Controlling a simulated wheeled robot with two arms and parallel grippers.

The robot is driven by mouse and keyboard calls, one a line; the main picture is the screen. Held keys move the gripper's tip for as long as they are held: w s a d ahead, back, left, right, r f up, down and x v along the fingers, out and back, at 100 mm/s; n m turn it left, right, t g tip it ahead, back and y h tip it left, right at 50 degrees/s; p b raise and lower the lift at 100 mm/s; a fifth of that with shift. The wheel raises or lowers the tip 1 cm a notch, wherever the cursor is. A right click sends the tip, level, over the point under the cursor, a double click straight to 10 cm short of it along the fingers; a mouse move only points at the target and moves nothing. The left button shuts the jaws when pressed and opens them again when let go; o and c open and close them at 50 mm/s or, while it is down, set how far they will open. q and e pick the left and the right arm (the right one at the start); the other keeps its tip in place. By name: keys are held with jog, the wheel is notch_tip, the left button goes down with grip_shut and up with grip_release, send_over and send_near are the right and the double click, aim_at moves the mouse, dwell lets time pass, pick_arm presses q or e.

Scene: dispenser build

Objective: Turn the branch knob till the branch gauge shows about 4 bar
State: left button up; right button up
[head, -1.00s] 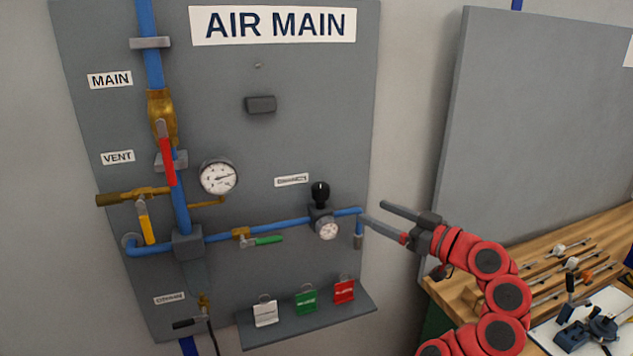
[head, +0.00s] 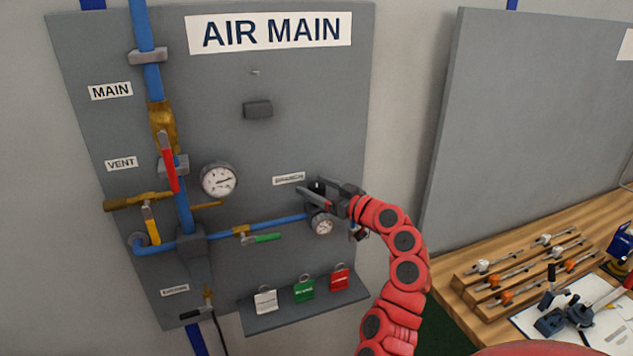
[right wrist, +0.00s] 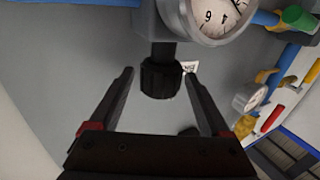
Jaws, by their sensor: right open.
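The black branch knob (right wrist: 160,78) stands between the two open fingers of my right gripper (right wrist: 159,88) in the right wrist view, with a gap on each side. In the head view my right gripper (head: 316,194) is at the knob and partly hides it. The branch gauge (head: 321,224) is a small white dial just below the knob. It shows large in the right wrist view (right wrist: 212,14), cut off at the top; its needle cannot be read with certainty. The BRANCH label (head: 289,179) is left of the gripper. My left gripper is not in view.
A larger gauge (head: 219,180) sits to the left on the grey panel. A green-handled valve (head: 260,238) is on the blue pipe left of the branch gauge. A shelf (head: 300,313) with several tags is below. A wooden bench (head: 470,250) stands at the right.

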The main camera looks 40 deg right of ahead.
grip_shut()
dwell(0.5)
jog(key=shift+w+a+m+h, duration=0.1)
jog(key=shift+m+h, duration=0.2)
jog(key=shift+h, duration=0.2)
